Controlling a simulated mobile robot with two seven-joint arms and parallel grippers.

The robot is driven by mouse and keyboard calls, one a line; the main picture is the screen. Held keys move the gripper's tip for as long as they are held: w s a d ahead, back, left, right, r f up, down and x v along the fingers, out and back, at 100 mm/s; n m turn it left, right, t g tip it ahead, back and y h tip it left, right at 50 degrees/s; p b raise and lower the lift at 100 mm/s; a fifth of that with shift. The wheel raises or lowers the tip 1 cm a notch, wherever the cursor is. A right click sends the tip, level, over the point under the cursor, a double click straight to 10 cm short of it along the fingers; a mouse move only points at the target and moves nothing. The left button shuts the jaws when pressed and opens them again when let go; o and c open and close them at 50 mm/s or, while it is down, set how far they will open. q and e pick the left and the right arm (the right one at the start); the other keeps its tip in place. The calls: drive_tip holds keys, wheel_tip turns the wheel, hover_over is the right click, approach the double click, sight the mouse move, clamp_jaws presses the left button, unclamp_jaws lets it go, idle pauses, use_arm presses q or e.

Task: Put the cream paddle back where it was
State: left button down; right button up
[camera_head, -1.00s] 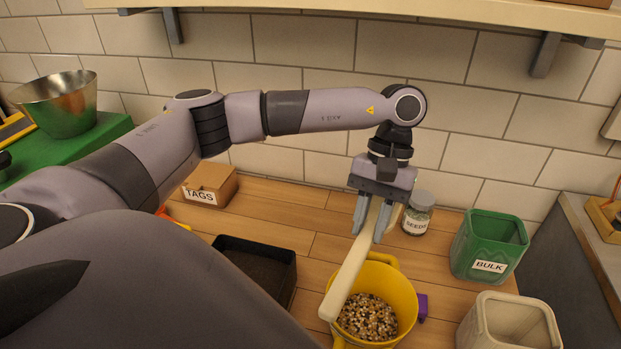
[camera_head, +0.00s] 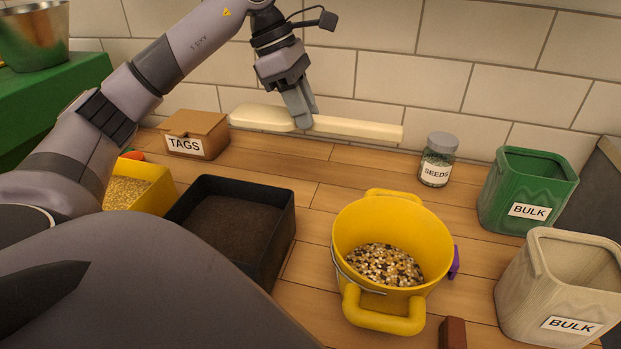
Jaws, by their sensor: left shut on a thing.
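The cream paddle (camera_head: 358,128) is held roughly level in front of the tiled wall, above the back of the wooden counter. My left gripper (camera_head: 303,122) points down and is shut on the paddle near its middle. The paddle's broader end is to the left and its long narrow part is to the right. Beneath and nearer stands a yellow bucket (camera_head: 345,232) with mixed grains (camera_head: 385,265) inside; the paddle is clear of it. My right gripper is not in view.
A TAGS box (camera_head: 190,133), a black tray of dark soil (camera_head: 285,225) and a yellow container (camera_head: 158,190) stand left. A SEEDS jar (camera_head: 437,160), a green BULK bin (camera_head: 528,190) and a cream BULK bin (camera_head: 555,285) stand right. The counter between tray and bucket is bare.

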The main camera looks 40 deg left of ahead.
use_arm(q)
drive_tip(key=b, duration=0.4)
hover_over(312, 209)
drive_tip(key=a, duration=0.1)
drive_tip(key=f, duration=1.4)
drive_tip(key=shift+s+a+f, duration=0.1)
drive_tip(key=shift+s+f, duration=0.25)
drive_tip(key=shift+s, duration=0.05)
wheel_tip(312, 209, down, 4)
drive_tip(key=shift+b, duration=0.65)
drive_tip(key=shift+f, duration=0.35)
drive_tip(key=c, duration=0.9)
unclamp_jaws()
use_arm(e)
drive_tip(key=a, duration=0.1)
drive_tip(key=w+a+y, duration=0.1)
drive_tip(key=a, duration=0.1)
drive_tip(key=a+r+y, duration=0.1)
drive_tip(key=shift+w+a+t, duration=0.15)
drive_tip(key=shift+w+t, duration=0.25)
